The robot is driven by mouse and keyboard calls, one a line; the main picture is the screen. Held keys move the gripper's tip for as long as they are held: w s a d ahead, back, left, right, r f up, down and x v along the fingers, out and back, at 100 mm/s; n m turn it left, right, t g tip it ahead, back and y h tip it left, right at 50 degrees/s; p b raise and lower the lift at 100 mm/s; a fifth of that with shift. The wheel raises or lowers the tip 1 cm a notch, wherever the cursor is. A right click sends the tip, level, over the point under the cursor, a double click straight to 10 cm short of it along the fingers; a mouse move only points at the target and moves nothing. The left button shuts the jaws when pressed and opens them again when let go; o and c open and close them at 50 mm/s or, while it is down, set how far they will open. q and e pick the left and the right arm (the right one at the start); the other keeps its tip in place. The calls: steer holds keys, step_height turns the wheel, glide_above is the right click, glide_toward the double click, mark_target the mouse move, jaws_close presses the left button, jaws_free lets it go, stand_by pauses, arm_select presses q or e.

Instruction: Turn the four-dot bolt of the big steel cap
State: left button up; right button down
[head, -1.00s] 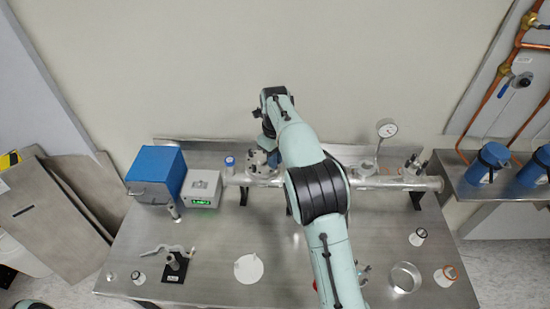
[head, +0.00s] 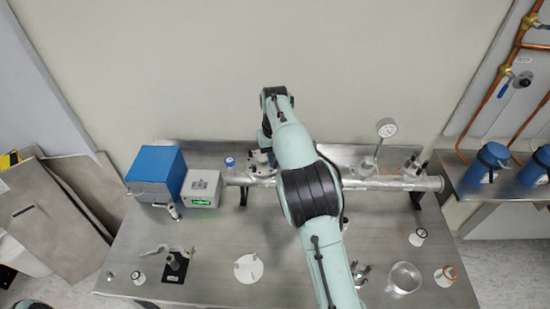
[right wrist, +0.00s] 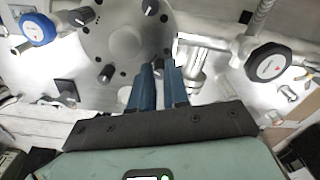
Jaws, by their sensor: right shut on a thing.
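The big steel cap (right wrist: 125,32) is a round grey plate with several dark-headed bolts around its rim, seen close in the right wrist view. In the head view the cap (head: 257,163) sits at the left part of the steel pipe, partly hidden by my arm. My right gripper (right wrist: 160,66) has its blue fingers at the cap's lower right rim, shut on a bolt there. The fingers hide most of that bolt, and I cannot read its dots. In the head view the right gripper (head: 266,145) points down at the cap. My left gripper is out of view.
The steel pipe (head: 385,183) runs along the back of the table, with a round gauge (head: 387,128) standing above it. A blue box (head: 155,172) and a grey display box (head: 202,187) stand left. A glass dish (head: 404,278) lies front right.

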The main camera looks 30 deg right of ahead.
steer(key=c, duration=1.1)
jaws_free()
steer(key=shift+r, duration=0.15)
step_height(320, 180, up, 13)
steer(key=shift+r, duration=0.1)
